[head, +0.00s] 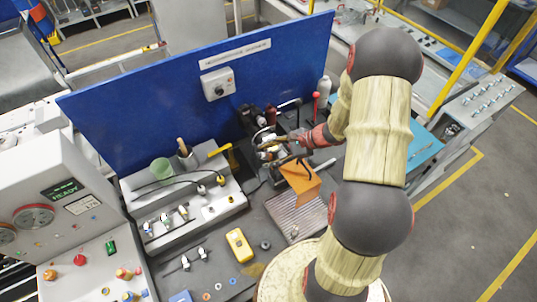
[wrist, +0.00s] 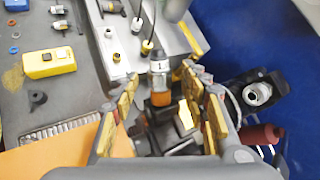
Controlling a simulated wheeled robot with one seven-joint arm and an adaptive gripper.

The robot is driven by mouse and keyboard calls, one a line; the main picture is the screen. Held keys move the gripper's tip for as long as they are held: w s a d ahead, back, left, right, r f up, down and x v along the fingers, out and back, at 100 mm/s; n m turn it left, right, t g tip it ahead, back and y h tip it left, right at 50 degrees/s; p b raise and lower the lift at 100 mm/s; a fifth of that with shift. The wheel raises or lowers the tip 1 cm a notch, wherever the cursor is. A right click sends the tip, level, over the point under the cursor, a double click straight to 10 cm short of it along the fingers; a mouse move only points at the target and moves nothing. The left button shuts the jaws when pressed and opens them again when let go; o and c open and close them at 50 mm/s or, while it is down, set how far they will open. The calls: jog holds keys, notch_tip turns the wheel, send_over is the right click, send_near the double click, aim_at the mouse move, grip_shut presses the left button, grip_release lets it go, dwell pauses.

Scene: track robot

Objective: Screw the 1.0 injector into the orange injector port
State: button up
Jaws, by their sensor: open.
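In the wrist view an injector-like part (wrist: 159,72) with a pale body and dark marking stands between my fingertips. An orange collar (wrist: 161,99) shows at its lower end, apparently the orange port; I cannot tell how far the part is seated, and its label is not readable. My gripper (wrist: 163,78) is open, with one finger on each side of the part and a visible gap. In the head view my gripper (head: 283,146) is over the dark fixture (head: 262,172) by the blue panel, and the part is largely hidden there.
Other injectors (head: 183,211) stand in the grey rack (head: 235,210), and more (head: 203,254) lie on the bench. An orange panel (head: 300,180) sits close below my gripper. The blue panel (head: 150,105) rises behind.

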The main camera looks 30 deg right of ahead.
jog(key=v, duration=1.2)
